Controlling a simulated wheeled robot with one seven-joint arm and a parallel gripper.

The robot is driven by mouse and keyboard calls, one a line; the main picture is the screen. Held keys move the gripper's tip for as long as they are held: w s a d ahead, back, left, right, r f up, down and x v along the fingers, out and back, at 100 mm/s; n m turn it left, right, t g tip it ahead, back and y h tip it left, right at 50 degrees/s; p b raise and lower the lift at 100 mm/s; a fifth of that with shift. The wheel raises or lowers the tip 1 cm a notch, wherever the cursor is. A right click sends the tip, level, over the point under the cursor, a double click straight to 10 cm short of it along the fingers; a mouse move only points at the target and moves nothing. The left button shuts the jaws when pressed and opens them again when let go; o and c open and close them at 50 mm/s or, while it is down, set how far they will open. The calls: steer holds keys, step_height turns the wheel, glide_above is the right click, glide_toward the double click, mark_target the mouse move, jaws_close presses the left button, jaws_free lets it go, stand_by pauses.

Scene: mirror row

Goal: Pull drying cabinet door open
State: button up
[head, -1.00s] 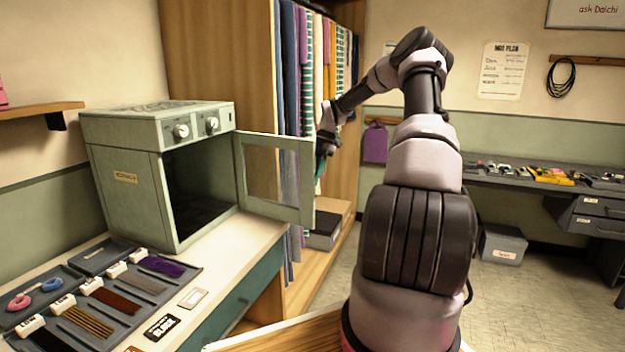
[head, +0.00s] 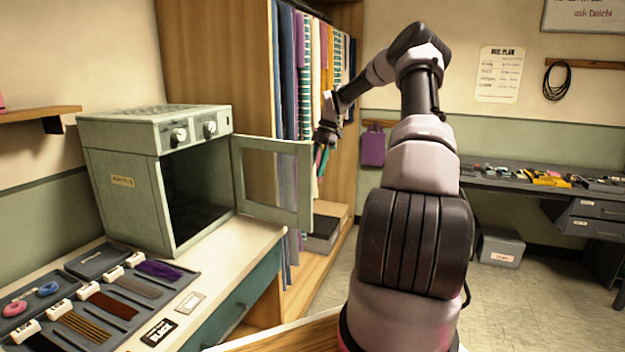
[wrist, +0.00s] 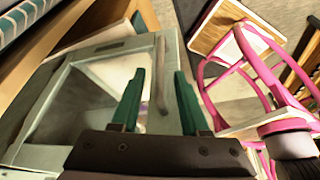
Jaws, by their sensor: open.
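The drying cabinet (head: 125,200) is a grey-green box on the counter at left in the head view, its dark interior showing. Its door (head: 305,185), a frame around a window, stands swung wide open to the right. My gripper (head: 321,160) is just beyond the door's free edge, its fingers partly hidden in the head view. In the wrist view, the green fingers of my gripper (wrist: 160,80) are apart. The door (wrist: 40,110) fills the left there, and its slim grey handle (wrist: 162,75) shows between the fingers. Contact with the handle cannot be told.
A tray (head: 100,290) with tools and fibre strips lies on the counter (head: 255,240) before the cabinet. A wooden shelf unit (head: 215,60) with hanging cloths stands behind the door. Pink tubular furniture (wrist: 255,60) shows in the wrist view. Floor (head: 330,290) is clear at centre right.

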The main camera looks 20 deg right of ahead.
steer(key=v, duration=0.6)
steer(key=shift+s+f, duration=0.1)
stand_by(0.3)
